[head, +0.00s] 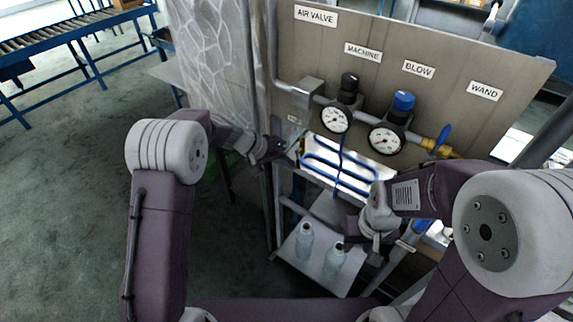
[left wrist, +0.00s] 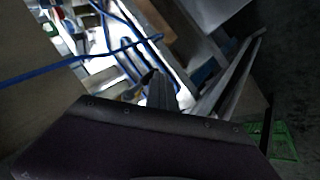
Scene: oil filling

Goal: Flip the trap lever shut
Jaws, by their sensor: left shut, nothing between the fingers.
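My left gripper (head: 284,148) is shut and empty. It reaches in from the left, beside the left edge of the valve panel's lower frame. Its dark fingers (left wrist: 156,88) show closed together in the left wrist view, in front of blue hose and metal rails. I cannot clearly make out the trap lever; a small yellow-orange part (head: 303,146) is just right of the left fingertips, and I cannot tell whether it is the lever or whether they touch. My right gripper (head: 372,238) points down over the lower shelf, its fingers too unclear to judge.
The panel (head: 440,75) carries two gauges (head: 336,120) (head: 386,140) with black and blue knobs. A coiled blue hose (head: 340,175) hangs below. Open floor lies left, with a roller conveyor (head: 60,35) beyond.

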